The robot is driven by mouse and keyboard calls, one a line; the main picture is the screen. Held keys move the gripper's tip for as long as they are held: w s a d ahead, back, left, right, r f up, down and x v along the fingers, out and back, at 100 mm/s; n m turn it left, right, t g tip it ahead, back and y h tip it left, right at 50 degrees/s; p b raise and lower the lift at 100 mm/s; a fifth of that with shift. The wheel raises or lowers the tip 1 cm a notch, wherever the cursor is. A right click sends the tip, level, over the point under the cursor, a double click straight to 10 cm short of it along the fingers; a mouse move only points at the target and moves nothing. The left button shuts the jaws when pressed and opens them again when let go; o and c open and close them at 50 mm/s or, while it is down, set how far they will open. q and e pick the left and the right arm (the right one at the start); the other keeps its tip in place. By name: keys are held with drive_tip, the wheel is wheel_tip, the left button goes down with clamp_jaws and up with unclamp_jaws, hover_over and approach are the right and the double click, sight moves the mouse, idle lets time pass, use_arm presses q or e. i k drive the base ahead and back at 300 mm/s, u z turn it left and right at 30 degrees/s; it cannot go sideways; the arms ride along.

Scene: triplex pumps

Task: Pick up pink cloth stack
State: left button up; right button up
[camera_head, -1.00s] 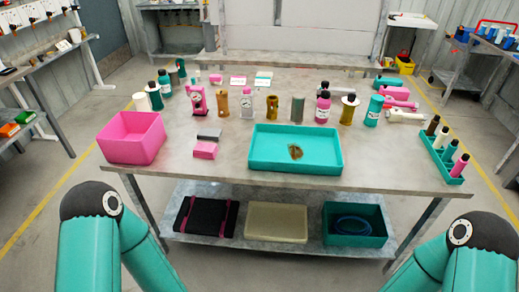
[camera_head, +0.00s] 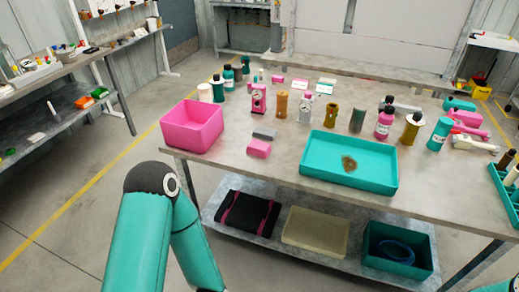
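The pink cloth stack (camera_head: 258,148) looks like a small pink block lying on the metal table, near its front edge. A similar grey stack (camera_head: 265,133) lies just behind it. The pink stack is between the pink bin and the teal tray, touching neither. My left arm comes up at the lower left, in front of the table, but its gripper is out of view. Only a sliver of teal shows at the bottom right corner, and my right gripper is out of view.
A pink bin (camera_head: 192,126) stands left of the stack. A teal tray (camera_head: 349,181) with a brown patch inside lies to the right. Bottles and gauges stand behind. The lower shelf holds a black folded item (camera_head: 247,213), a beige box (camera_head: 315,231) and a teal bin (camera_head: 398,247).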

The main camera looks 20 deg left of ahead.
sight(256, 148)
drive_tip(key=z, duration=0.05)
drive_tip(key=i, duration=0.2)
drive_tip(key=z, duration=2.9)
drive_tip(key=k, duration=1.65)
drive_tip(key=u, duration=0.1)
drive_tip(key=i, duration=0.1)
drive_tip(key=u, duration=1.85)
drive_tip(key=i, duration=0.8)
drive_tip(key=u, duration=0.05)
